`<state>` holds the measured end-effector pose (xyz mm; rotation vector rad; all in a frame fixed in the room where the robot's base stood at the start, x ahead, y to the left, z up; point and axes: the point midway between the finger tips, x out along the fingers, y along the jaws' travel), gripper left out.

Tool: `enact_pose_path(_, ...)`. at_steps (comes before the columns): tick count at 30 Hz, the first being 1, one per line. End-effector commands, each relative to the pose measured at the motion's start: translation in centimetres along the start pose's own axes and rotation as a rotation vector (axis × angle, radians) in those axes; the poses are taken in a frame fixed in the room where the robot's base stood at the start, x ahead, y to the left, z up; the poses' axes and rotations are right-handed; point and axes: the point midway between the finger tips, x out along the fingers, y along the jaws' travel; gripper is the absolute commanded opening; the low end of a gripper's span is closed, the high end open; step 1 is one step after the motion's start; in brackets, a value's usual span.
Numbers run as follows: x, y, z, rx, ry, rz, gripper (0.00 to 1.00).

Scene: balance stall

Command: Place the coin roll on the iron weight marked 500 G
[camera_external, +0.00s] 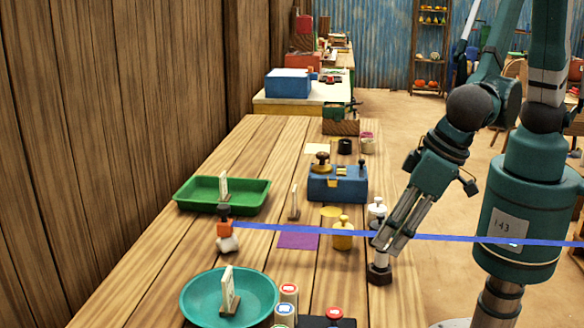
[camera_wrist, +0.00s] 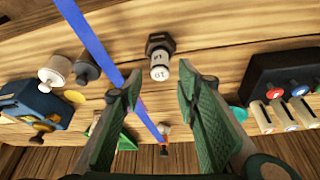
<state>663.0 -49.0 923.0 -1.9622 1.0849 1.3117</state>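A pale coin roll (camera_wrist: 160,67) marked 10 appears to stand upright on a dark hexagonal iron weight (camera_wrist: 158,42) in the wrist view. The same dark weight (camera_external: 379,274) shows at the table's right edge in the external view, below my fingers. No 500 G marking is legible on it. My gripper (camera_wrist: 160,86) is open and empty. Its two green-padded fingers are apart, with the roll in line with the gap between them and clear of both pads. In the external view my gripper (camera_external: 386,246) is low, just above the weight, and partly hides the roll.
A blue ribbon (camera_external: 300,231) crosses the scene near my gripper. A white-topped weight (camera_external: 377,208), a brass weight (camera_external: 342,241) and a blue box (camera_external: 325,187) stand farther back. A teal pan (camera_external: 258,283) and green tray (camera_external: 252,194) lie left.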

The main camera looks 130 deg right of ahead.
Motion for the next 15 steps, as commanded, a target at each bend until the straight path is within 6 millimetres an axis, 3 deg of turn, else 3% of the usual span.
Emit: enact_pose_path(15,-6.1,0.0,0.0,0.0,0.0,-0.001,0.32)
